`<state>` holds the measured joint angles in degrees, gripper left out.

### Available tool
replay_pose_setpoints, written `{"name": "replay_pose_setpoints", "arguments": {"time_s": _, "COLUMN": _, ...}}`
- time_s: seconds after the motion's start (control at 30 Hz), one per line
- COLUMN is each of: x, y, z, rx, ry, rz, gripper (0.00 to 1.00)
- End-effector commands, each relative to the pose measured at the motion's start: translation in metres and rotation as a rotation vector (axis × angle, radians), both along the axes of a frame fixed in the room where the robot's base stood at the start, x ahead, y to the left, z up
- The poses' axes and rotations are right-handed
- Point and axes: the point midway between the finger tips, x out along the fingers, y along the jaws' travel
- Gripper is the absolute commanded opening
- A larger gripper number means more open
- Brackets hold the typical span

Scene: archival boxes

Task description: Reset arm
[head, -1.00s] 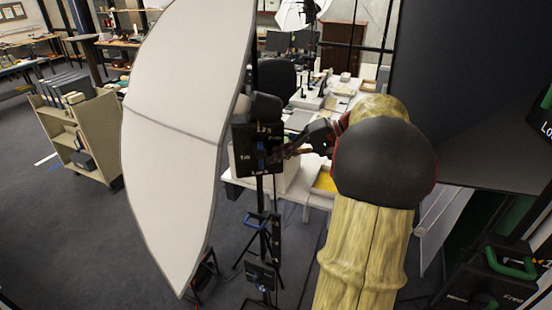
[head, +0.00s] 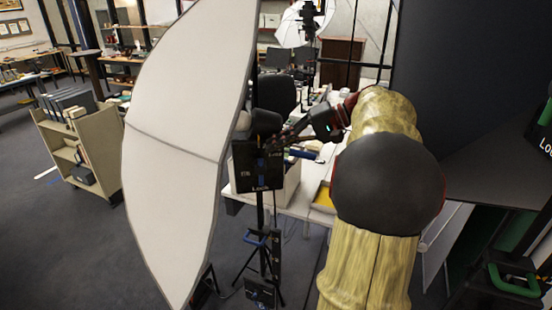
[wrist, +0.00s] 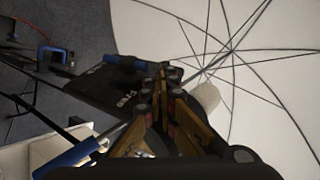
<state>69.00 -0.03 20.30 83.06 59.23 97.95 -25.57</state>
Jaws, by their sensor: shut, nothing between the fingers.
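My gripper (head: 272,148) is at the end of my arm, which rises on the right of the head view and reaches left behind the light stand area. In the wrist view my gripper (wrist: 160,78) shows its fingers together, with nothing between them. It is beside the black sign-like box (head: 257,165) on the light stand; I cannot tell if they touch. The big white umbrella (head: 180,150) stands just left of it, and its ribbed inside fills the right of the wrist view (wrist: 262,90).
A white table (head: 300,204) with an open box (head: 282,190) lies behind the stand. A beige book cart (head: 75,160) stands at the left. A dark panel (head: 455,90) and green-handled case (head: 515,280) are close on the right. Grey floor (head: 90,250) is open at lower left.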

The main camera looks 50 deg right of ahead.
Motion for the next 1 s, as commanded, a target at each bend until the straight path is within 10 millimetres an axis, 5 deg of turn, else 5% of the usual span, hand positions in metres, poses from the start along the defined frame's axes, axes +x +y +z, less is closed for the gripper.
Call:
{"name": "replay_pose_setpoints", "arguments": {"time_s": 0.77, "x": 0.001, "y": 0.001, "z": 0.008, "rx": 0.000, "ry": 0.002, "rz": 0.000, "gripper": 0.00}}
{"name": "replay_pose_setpoints", "arguments": {"time_s": 0.87, "x": 0.005, "y": 0.013, "z": 0.003, "rx": -0.010, "ry": 0.018, "rz": 0.013, "gripper": 0.00}}
{"name": "replay_pose_setpoints", "arguments": {"time_s": 1.0, "x": 0.017, "y": 0.056, "z": -0.019, "rx": -0.054, "ry": 0.088, "rz": 0.051, "gripper": 0.00}}
